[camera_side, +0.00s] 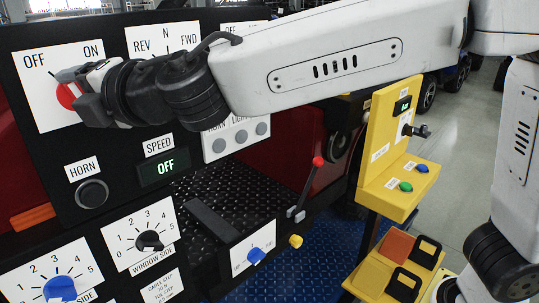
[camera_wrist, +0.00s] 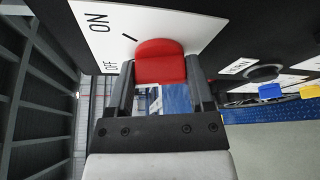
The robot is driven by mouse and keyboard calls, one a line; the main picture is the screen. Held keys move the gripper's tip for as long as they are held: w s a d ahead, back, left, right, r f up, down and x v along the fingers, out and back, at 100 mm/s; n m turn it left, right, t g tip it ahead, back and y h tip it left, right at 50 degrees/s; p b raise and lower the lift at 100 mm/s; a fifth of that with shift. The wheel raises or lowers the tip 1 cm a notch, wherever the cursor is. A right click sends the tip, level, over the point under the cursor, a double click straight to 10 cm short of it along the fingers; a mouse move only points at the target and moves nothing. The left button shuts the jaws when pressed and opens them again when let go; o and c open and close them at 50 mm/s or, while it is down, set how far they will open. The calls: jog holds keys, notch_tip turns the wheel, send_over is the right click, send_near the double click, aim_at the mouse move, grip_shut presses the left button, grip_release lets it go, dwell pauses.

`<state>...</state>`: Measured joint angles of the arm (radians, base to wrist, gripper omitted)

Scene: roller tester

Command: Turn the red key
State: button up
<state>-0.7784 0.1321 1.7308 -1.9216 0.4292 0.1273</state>
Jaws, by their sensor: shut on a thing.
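The red key (camera_side: 68,95) sits on a white OFF/ON plate (camera_side: 40,80) at the upper left of the black panel. In the wrist view the red key (camera_wrist: 160,62) stands between the two fingers of my gripper (camera_wrist: 160,75), which is shut on it. In the side view my gripper (camera_side: 76,90) reaches the plate from the right and hides part of the key. A short dark mark shows on the plate between OFF and ON, above the key. The key's exact angle is hard to tell.
Below are a HORN button (camera_side: 92,194), a SPEED display (camera_side: 163,168) reading OFF, and dials with a black knob (camera_side: 150,241) and a blue knob (camera_side: 60,288). A red-tipped lever (camera_side: 318,162) and a yellow control stand (camera_side: 385,150) are at the right.

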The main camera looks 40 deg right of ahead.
jog(key=shift+f+m+t+y, duration=0.1)
jog(key=shift+m+t+y, duration=0.3)
jog(key=shift+m, duration=0.95)
jog(key=shift+f+m+t+y, duration=0.1)
jog(key=shift+m+t, duration=0.5)
jog(key=shift+m, duration=0.75)
jog(key=shift+f+m+t, duration=0.1)
jog(key=shift+m+t, duration=0.9)
jog(key=shift+m, duration=1.6)
jog(key=o, duration=1.2)
jog(key=shift+o, duration=0.2)
jog(key=shift+s, duration=0.15)
jog(key=v, duration=0.7)
jog(key=shift+s, duration=0.25)
